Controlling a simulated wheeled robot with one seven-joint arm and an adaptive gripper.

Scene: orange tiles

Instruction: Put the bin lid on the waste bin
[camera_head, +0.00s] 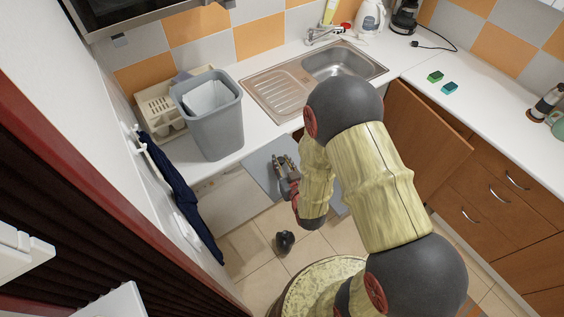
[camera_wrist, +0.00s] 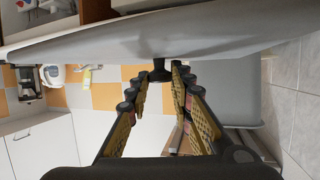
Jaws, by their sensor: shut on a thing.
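The grey waste bin (camera_head: 215,125) stands upright and open-topped on the counter, left of the sink, with something pale inside. It also shows behind my fingers in the wrist view (camera_wrist: 245,95). The flat grey bin lid (camera_head: 258,167) hangs in front of the counter, lower right of the bin and apart from it. In the wrist view the lid (camera_wrist: 210,40) spans the top, seen nearly edge-on. My gripper (camera_head: 281,163) is shut on the lid's dark knob (camera_wrist: 160,75), which sits between the fingertips (camera_wrist: 158,84). My arm hides part of the lid in the head view.
A beige dish rack (camera_head: 160,105) stands directly behind and left of the bin. The sink (camera_head: 335,65) is to the right. A dark blue cloth (camera_head: 180,190) hangs on the left wall. A cabinet door (camera_head: 425,125) is open. A dark object (camera_head: 285,241) shows near the floor.

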